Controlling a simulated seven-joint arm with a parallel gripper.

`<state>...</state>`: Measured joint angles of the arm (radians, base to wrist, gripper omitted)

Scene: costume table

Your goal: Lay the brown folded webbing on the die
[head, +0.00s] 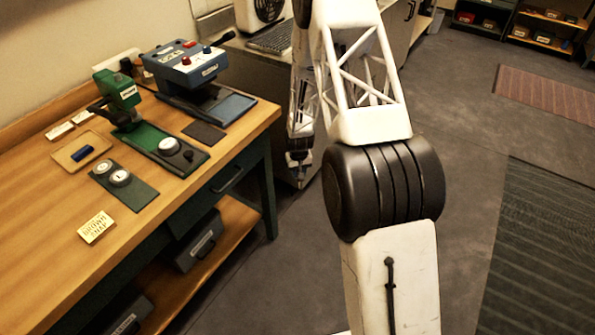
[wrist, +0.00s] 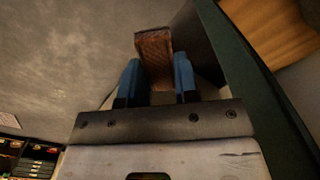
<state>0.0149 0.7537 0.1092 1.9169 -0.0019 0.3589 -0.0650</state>
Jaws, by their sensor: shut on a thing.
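The brown folded webbing (wrist: 154,55) is pinched between the two blue fingers of my gripper (wrist: 158,78) in the wrist view, its end standing out beyond the fingertips. In the head view my gripper (head: 299,172) hangs past the right end of the workbench, apart from it; the webbing is too small and dark to make out there. A round silver-topped die (head: 169,146) sits on the base of the green press (head: 121,95). Two similar round pieces (head: 114,176) sit on a dark plate nearer the front; I cannot tell for certain which is the die meant.
The wooden bench (head: 45,205) carries a blue control machine (head: 185,62), a tray with a blue piece (head: 82,153), a dark pad (head: 204,132) and a "brown snap" card (head: 96,227). The bench's right edge lies between my gripper and these things.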

